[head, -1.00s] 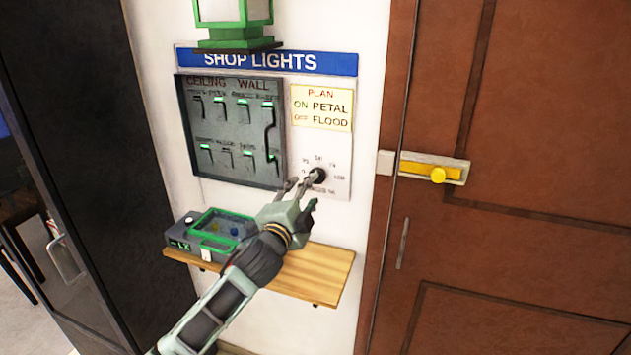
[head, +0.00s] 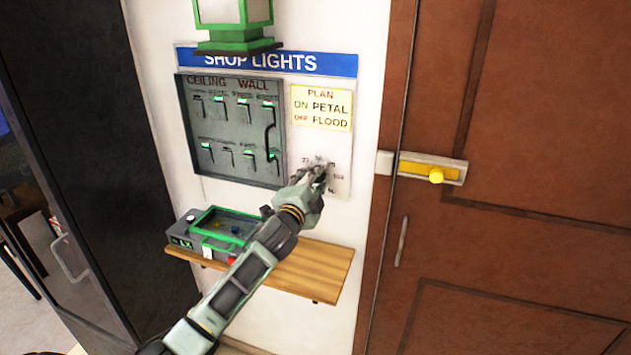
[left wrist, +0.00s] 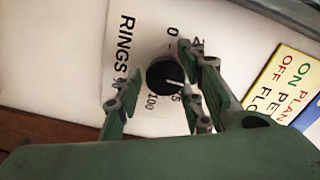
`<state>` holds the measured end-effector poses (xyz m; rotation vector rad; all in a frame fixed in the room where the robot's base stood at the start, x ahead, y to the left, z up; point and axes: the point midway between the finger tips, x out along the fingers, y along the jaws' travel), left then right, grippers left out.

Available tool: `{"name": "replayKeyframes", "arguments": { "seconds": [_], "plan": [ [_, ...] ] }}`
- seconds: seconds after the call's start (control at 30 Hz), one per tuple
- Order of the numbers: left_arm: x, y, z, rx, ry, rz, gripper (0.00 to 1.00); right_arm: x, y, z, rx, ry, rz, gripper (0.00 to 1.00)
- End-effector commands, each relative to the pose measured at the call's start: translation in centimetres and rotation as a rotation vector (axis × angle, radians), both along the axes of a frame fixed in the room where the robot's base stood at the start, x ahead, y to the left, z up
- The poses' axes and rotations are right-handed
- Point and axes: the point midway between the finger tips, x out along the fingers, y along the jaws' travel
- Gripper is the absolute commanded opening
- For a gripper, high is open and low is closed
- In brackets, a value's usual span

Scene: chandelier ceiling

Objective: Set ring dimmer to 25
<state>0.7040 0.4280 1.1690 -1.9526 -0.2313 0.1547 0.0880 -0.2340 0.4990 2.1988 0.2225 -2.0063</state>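The ring dimmer is a round black knob (left wrist: 165,76) on a white plate (head: 340,183) marked "RINGS %", with numbers around it. In the left wrist view a pale pointer line shows on the knob; 0 and 100 are readable, while fingers partly cover other marks. My left gripper (head: 313,172) is at the dial and hides the knob in the head view. In the left wrist view its fingers (left wrist: 157,77) are spread, one on each side of the knob, with a small gap visible at the left. Contact cannot be told. My right gripper is not in view.
A grey switch panel (head: 228,170) with several switches is left of the dial. A yellow card (head: 321,108) reads "PLAN ON PETAL OFF FLOOD". Below, a wooden shelf (head: 310,272) holds a green-edged box (head: 212,230). A brown door with a yellow latch (head: 435,174) is at right.

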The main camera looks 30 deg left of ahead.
Motion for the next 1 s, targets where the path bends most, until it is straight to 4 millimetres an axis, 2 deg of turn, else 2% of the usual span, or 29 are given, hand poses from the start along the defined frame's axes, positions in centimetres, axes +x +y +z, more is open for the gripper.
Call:
{"name": "replayKeyframes", "arguments": {
  "seconds": [0.03,0.37,1.0],
  "plan": [
    [-0.01,0.00,-0.01,0.000,0.000,0.000,0.28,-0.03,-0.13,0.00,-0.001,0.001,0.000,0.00],
    [-0.02,-0.03,-0.15,-0.001,0.003,0.000,0.00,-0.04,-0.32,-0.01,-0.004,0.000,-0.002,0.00],
    [-0.04,-0.12,-0.47,-0.023,0.003,0.000,0.00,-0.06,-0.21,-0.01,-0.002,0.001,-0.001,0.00]
  ]
}}
